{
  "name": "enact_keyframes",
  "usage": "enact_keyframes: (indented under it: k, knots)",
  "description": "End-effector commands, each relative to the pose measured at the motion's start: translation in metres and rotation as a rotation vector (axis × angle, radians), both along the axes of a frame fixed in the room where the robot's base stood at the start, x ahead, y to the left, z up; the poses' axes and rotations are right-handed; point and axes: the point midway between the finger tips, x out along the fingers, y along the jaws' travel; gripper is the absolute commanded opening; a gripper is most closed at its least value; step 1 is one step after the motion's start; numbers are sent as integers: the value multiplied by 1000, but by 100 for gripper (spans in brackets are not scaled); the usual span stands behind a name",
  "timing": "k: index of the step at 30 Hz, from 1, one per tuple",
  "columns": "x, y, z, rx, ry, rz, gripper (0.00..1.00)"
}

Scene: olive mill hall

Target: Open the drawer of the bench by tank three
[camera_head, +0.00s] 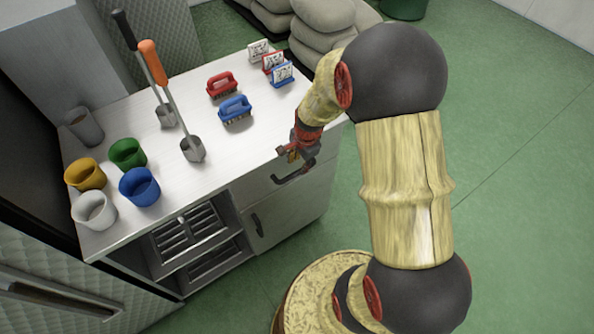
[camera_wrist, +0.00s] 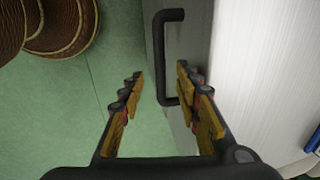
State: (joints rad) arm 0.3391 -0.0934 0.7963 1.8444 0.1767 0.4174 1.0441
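The bench (camera_head: 212,178) has a pale top and grey front. Its drawer front (camera_head: 258,186), at the upper right, looks flush with the bench. A dark bar handle (camera_head: 279,180) is on it, partly hidden behind my gripper. My gripper (camera_head: 290,153) is at the bench's front edge, by this handle. In the wrist view my gripper (camera_wrist: 160,82) is open. The dark handle (camera_wrist: 161,62) appears between its two fingers, nearer the right one. I cannot tell whether a finger touches it. No tank shows in either view.
A cupboard door with its own handle (camera_head: 257,225) is below the drawer. Open shelves (camera_head: 190,238) are to its left. Cups (camera_head: 139,187), scoops (camera_head: 192,149), brushes (camera_head: 235,110) and card stands (camera_head: 282,74) stand on top. Sacks (camera_head: 320,45) lie behind. Green floor is clear at right.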

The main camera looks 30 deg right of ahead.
Motion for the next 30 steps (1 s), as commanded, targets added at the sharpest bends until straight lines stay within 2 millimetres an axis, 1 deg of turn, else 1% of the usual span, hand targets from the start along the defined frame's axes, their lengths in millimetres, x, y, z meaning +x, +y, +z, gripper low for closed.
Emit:
enact_keyframes:
  k: [1, 6, 9, 12, 15, 21, 30]
  knots:
    - [1, 0, -9, 1, 2, 0, 33]
    - [5, 1, -35, 0, 3, 2, 33]
    - [9, 1, -50, 0, 1, 2, 33]
    - [11, 1, -59, 0, 1, 1, 33]
    - [12, 0, -63, 0, 0, 1, 33]
    - [12, 0, -62, -1, -1, 2, 33]
    - [12, 0, -62, 0, 0, 2, 17]
